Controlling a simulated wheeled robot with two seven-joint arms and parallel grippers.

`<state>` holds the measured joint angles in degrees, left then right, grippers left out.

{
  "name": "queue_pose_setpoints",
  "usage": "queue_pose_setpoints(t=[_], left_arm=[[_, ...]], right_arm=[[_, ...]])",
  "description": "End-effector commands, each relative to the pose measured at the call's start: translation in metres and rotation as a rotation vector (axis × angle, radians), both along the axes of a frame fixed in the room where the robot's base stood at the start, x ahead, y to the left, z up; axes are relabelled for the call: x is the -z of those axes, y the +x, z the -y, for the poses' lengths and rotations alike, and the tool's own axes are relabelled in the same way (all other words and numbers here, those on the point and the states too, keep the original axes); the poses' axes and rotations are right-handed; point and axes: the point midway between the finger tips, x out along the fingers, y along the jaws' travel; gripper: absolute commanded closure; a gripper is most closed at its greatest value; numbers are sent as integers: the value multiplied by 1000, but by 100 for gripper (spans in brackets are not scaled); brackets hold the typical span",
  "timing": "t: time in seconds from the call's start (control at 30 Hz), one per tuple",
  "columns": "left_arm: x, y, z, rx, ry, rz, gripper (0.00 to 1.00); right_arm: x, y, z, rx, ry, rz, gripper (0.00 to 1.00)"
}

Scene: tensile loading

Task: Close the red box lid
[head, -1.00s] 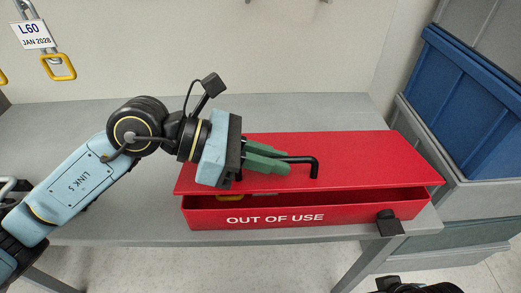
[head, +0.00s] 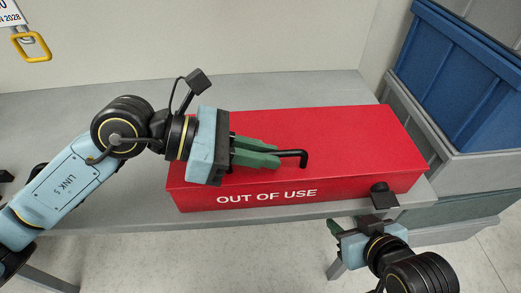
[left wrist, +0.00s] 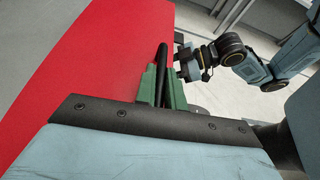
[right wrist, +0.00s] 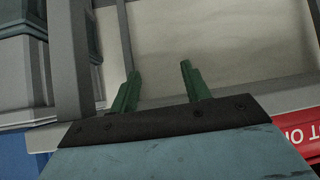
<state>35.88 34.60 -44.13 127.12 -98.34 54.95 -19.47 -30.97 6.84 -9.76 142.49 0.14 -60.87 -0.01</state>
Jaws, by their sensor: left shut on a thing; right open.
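The red box (head: 265,198), marked "OUT OF USE", sits on the grey table. Its lid (head: 350,135) lies down flat on it, with no gap showing along the front. My left gripper (head: 262,154) is shut on a black bent rod (head: 292,154) over the lid; I cannot tell whether rod or fingers touch the lid. The rod also shows between the green fingers in the left wrist view (left wrist: 162,62). My right gripper (head: 334,228) is in front of the table edge, below the box's front right. It is open and empty in the right wrist view (right wrist: 157,85).
A black latch-like piece (head: 383,196) sits at the box's front right. Blue and grey bins (head: 465,85) stand right of the table.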

Motion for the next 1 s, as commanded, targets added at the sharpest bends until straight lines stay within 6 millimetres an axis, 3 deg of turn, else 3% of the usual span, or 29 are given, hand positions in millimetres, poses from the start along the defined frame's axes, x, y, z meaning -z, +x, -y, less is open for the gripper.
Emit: queue_pose_setpoints(t=[0.17, 0.2, 0.33, 0.77, 1.0], left_arm=[[7, -2, 0, 5, 12, -15, 100], [7, -2, 0, 5, 12, -15, 84], [6, -2, 0, 3, 10, -13, 68], [3, -1, -1, 2, 6, -8, 68], [-8, -1, -27, -2, 10, -7, 68]], right_arm=[[1, 0, 0, 0, 0, -1, 53], [1, 0, 0, 0, 0, -1, 53], [1, 0, 0, 0, 0, -2, 53], [1, 0, 0, 0, -1, -4, 53], [12, -17, 8, 12, -29, -120, 53]])
